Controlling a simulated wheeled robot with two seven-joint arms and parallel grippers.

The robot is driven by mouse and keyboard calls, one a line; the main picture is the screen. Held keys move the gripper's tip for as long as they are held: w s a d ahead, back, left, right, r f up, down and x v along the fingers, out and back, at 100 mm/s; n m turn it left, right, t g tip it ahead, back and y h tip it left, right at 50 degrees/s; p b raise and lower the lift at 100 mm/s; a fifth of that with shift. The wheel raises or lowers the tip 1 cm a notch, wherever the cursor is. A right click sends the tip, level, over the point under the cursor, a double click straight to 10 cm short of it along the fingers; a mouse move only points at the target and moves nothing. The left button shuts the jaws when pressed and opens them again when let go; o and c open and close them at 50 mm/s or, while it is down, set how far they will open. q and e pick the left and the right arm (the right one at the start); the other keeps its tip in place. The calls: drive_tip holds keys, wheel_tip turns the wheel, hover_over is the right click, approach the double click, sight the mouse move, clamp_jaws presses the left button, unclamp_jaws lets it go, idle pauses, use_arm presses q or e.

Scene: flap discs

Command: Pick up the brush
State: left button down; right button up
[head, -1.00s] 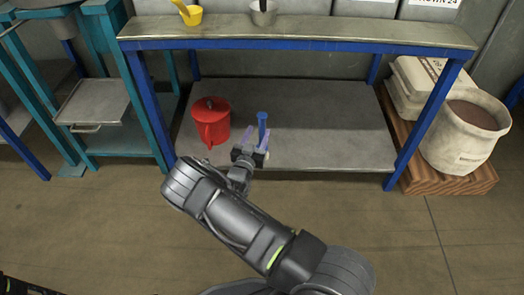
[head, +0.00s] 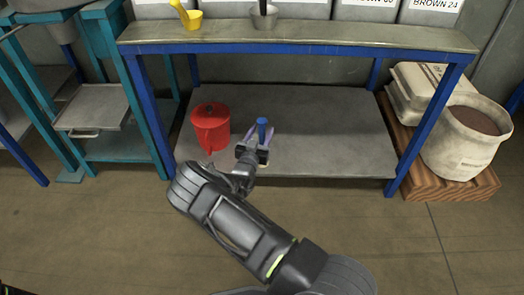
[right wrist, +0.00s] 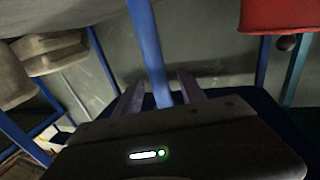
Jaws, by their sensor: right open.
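The brush (head: 262,126) stands upright on the lower shelf, its blue handle pointing up. The handle also shows as a tall blue bar in the right wrist view (right wrist: 147,45). My right gripper (head: 260,133) is open, with its two purplish fingers on either side of the handle. In the right wrist view the fingers (right wrist: 158,90) are apart with the handle between them, and I cannot tell whether either touches it. The brush's lower end is mostly hidden behind the gripper. My left gripper is not in view.
A red lidded pot (head: 210,127) stands just left of the brush on the lower shelf (head: 330,130). The blue-framed bench's upper board (head: 340,34) overhangs behind, carrying a yellow scoop (head: 191,18) and a grey cup (head: 264,17). The shelf's right side is clear.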

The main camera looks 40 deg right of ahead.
drive_tip(key=b+x, duration=0.1)
drive_tip(key=x, duration=0.3)
drive_tip(key=shift+a, duration=0.1)
idle(0.4)
clamp_jaws()
idle(0.4)
